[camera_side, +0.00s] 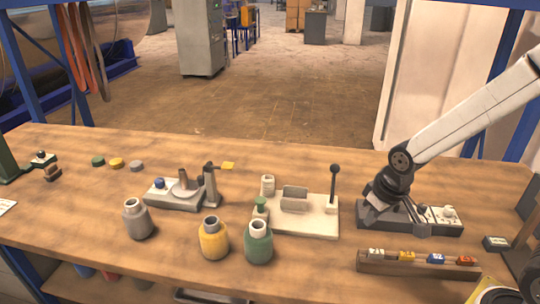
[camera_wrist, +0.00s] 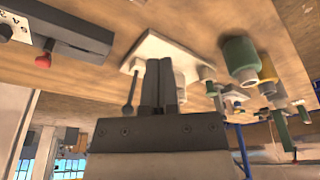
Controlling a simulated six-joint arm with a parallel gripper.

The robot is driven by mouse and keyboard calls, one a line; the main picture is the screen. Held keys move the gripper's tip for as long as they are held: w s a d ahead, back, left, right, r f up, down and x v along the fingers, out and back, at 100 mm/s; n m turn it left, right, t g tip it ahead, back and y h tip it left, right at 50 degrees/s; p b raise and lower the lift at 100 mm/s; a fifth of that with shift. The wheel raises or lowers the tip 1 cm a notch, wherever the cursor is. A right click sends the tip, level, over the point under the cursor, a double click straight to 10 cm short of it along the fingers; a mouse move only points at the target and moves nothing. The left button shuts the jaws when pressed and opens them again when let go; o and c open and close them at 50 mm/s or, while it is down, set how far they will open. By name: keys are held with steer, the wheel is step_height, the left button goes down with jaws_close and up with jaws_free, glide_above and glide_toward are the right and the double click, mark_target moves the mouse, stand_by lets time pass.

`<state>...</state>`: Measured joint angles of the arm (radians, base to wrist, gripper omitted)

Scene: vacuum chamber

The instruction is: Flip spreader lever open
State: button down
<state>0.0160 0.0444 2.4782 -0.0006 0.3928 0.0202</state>
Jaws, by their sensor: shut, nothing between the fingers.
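A cream fixture plate (camera_side: 312,222) carries an upright thin dark lever (camera_side: 334,185) with a black ball knob, plus a grey block. I take this as the spreader lever; it stands roughly vertical. In the wrist view the plate (camera_wrist: 150,45) and the lever (camera_wrist: 129,98) show just left of my fingers. My gripper (camera_side: 376,202) is to the right of the lever in the side view, apart from it. In the wrist view my gripper (camera_wrist: 160,65) is shut and empty, its fingers overlapping the plate in the picture. The fingertips are hard to make out in the side view.
A dark panel (camera_side: 385,222) with white faces is below my arm. A wooden rack (camera_side: 415,268) of coloured blocks stands in front. Grey (camera_side: 138,220), yellow (camera_side: 213,240) and green (camera_side: 258,244) bottles stand left of the plate. A grey device (camera_side: 175,198) with a yellow-tabbed post is further left.

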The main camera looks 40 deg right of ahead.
steer(key=w+d+r+m, duration=0.2)
steer(key=w+d, duration=0.3)
steer(key=w, duration=0.3)
steer(key=w+d+r+m, duration=0.2)
steer(key=w+d, duration=0.3)
steer(key=w, duration=0.4)
steer(key=w+d+r+m+g, duration=0.1)
steer(key=w+d+r+m, duration=0.1)
steer(key=w+d, duration=0.3)
steer(key=shift+w+h, duration=0.3)
steer(key=shift+w, duration=1.65)
glide_above(333, 184)
steer(key=w+d, duration=0.3)
steer(key=w, duration=0.1)
step_height(333, 184, down, 9)
steer(key=shift+d, duration=0.2)
